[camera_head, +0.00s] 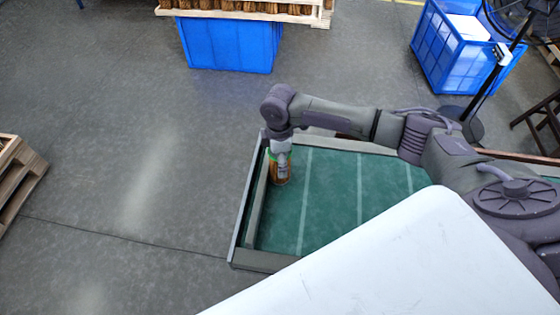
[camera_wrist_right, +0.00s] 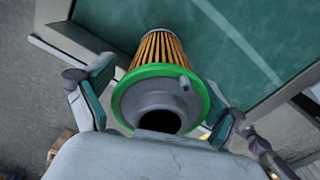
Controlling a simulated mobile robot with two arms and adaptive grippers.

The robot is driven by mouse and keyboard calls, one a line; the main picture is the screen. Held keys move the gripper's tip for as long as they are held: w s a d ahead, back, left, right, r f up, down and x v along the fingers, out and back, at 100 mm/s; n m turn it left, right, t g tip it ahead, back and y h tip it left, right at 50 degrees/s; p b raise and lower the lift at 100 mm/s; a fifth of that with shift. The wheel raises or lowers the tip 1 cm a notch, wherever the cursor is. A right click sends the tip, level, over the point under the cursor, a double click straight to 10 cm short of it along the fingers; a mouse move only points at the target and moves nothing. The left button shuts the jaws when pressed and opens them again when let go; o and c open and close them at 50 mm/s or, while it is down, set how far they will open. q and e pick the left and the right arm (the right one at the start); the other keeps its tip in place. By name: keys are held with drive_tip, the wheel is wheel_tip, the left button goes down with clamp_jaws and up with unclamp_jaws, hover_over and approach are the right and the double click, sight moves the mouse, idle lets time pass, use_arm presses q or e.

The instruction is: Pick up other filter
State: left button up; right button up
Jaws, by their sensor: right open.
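A filter cartridge (camera_head: 280,170) with an orange-brown pleated body and a green end ring stands near the left end of a green-floored tray (camera_head: 335,190). In the right wrist view, the filter (camera_wrist_right: 158,85) shows its green ring and grey collar with a dark hole, facing the camera. My right gripper (camera_head: 282,146) is over the filter's top in the head view. In the wrist view the right gripper's fingers (camera_wrist_right: 160,108) are spread, one on each side of the green ring, with gaps visible. My left gripper is not in view.
The tray has a raised grey rim (camera_head: 243,215) close to the filter's left. A white surface (camera_head: 410,265) covers the lower right. Blue crates (camera_head: 228,45) and (camera_head: 455,60) stand behind, and a wooden pallet (camera_head: 18,170) is at left. Floor between them is clear.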

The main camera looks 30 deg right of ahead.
drive_tip(key=c, duration=1.3)
drive_tip(key=shift+o, duration=0.2)
drive_tip(key=shift+s, duration=0.1)
